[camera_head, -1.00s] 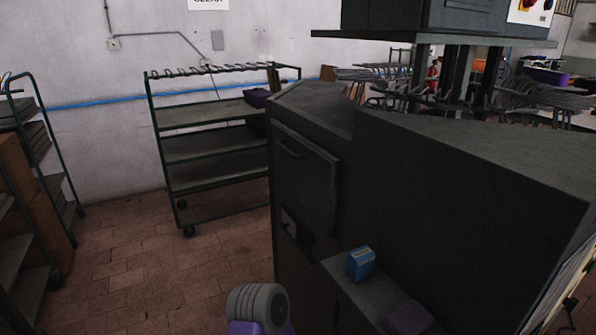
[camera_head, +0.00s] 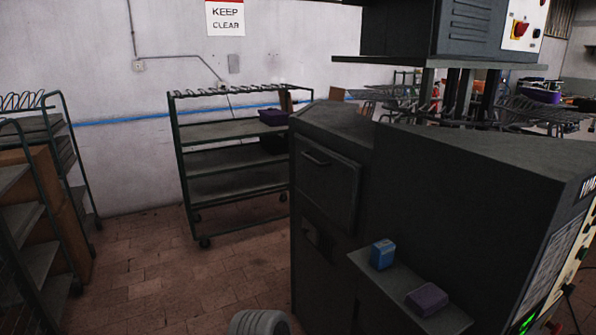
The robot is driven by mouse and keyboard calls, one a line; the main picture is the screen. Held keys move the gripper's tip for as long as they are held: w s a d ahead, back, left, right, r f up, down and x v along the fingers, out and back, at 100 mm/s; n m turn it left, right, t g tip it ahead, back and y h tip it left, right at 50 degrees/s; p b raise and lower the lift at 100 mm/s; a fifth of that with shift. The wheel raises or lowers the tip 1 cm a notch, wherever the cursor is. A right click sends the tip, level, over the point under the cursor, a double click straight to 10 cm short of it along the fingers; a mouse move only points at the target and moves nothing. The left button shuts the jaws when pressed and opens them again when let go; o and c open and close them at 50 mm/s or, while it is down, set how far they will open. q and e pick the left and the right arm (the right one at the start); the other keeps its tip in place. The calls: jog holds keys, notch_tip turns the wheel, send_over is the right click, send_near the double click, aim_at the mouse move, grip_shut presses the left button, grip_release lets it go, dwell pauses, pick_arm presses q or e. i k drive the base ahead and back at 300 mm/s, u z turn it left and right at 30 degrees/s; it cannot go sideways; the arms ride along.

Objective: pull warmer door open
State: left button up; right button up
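The warmer is a dark grey cabinet (camera_head: 455,205) at the right, with part of its lettering cut off at the right edge. A door panel (camera_head: 327,188) with a bar handle (camera_head: 316,157) is on the dark face at its left end, and it looks shut. A grey rounded part of my own arm shows at the bottom edge. Neither gripper's fingers are in view, and nothing touches the handle.
A shelf on the cabinet's front (camera_head: 400,283) holds a blue box (camera_head: 382,254) and a purple block (camera_head: 427,299). A wheeled rack (camera_head: 235,160) stands behind, left of the cabinet. More racks (camera_head: 40,215) stand at the far left. Tiled floor between is clear.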

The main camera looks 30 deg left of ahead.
aim_at(330, 181)
jog(key=k, duration=0.45)
jog(key=u, duration=1.8)
jog(key=i, duration=1.05)
jog(key=z, duration=0.45)
